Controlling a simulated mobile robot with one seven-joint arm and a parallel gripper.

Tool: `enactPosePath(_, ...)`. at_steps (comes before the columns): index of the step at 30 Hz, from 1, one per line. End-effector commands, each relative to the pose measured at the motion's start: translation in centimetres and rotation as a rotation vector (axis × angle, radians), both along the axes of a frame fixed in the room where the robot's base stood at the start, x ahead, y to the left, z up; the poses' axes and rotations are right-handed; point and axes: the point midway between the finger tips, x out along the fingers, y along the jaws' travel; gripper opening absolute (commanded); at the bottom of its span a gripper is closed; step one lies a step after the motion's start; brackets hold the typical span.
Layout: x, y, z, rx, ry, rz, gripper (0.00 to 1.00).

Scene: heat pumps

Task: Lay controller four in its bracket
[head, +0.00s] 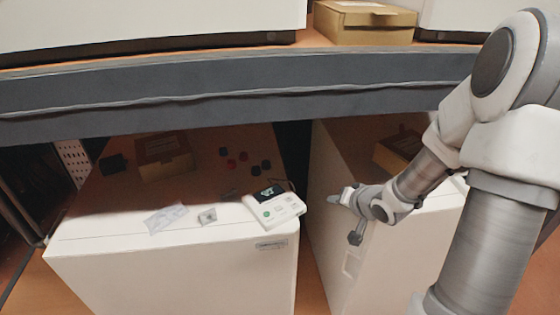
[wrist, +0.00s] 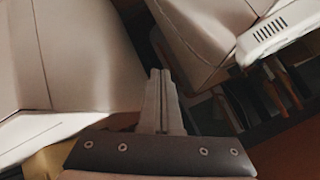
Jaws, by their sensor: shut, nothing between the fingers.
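A white controller (head: 274,207) with a dark screen and several buttons lies near the front right corner of the left heat pump's top. Part of a white slotted housing, possibly the same controller (wrist: 268,36), shows at the upper right in the wrist view. A small grey bracket-like piece (head: 207,216) lies to the left of the controller, beside a clear plastic bag (head: 166,218). My gripper (head: 334,199) is shut and empty, to the right of the controller and apart from it. Its closed fingers (wrist: 160,75) show in the wrist view. I cannot read a number on the controller.
Two white heat pump cabinets (head: 180,275) stand side by side with a dark gap between them. Cardboard boxes (head: 163,156) and several small dark and red parts (head: 243,160) lie on top. A grey shelf beam (head: 230,90) runs low above them.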

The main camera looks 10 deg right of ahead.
Motion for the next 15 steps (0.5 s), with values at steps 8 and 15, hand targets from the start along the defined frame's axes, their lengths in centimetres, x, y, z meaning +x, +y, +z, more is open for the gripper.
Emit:
enactPosePath(8,0.9,3.3,-1.3,0.625,-0.169,-0.029,0.00)
enactPosePath(15,0.5,3.9,0.9,0.974,-0.273,-0.032,0.00)
